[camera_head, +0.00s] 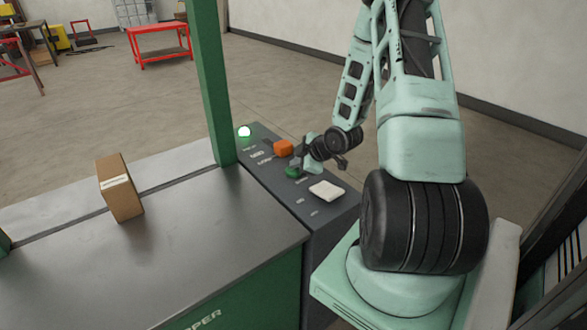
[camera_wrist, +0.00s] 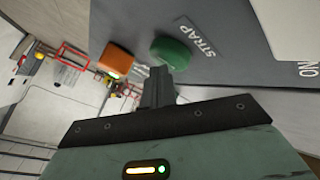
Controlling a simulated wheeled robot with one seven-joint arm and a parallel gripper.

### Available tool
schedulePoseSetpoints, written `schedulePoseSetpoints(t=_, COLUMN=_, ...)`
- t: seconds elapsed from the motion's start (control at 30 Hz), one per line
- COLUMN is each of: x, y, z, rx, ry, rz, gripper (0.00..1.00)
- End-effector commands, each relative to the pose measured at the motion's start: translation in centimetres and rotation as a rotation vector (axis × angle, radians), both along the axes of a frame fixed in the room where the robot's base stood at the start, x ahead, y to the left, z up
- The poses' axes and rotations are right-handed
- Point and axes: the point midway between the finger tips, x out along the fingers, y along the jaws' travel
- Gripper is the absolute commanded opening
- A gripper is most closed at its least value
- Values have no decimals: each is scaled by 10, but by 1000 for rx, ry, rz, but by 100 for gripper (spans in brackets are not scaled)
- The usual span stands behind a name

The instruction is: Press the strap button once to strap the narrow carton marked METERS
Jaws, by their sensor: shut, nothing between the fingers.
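The green strap button (camera_head: 292,172) is on the dark control panel. In the wrist view it is the round green button (camera_wrist: 172,52) beside the printed word STRAP. My gripper (camera_head: 303,167) is shut and empty, with its fingertips right by the strap button. In the wrist view my fingers (camera_wrist: 158,78) end just below the button's edge; I cannot tell whether they touch it. The narrow brown carton (camera_head: 122,195) with a white label stands upright on the machine's table, left of the green post. Its lettering is too small to read, and I see no strap around it.
An orange button (camera_head: 284,148) sits behind the strap button, also in the wrist view (camera_wrist: 116,59). A white pad (camera_head: 327,191) lies in front on the panel. The green post (camera_head: 208,85) rises beside the panel.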

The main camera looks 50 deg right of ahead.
Motion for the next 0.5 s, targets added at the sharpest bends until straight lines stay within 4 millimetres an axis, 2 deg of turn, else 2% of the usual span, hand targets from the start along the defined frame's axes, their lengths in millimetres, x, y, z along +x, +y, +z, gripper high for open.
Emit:
schedulePoseSetpoints(t=0.17, x=0, y=0, z=12, rx=-1, ry=0, rz=1, gripper=0)
schedulePoseSetpoints(t=0.5, x=0, y=0, z=13, rx=0, ry=0, rz=0, gripper=0)
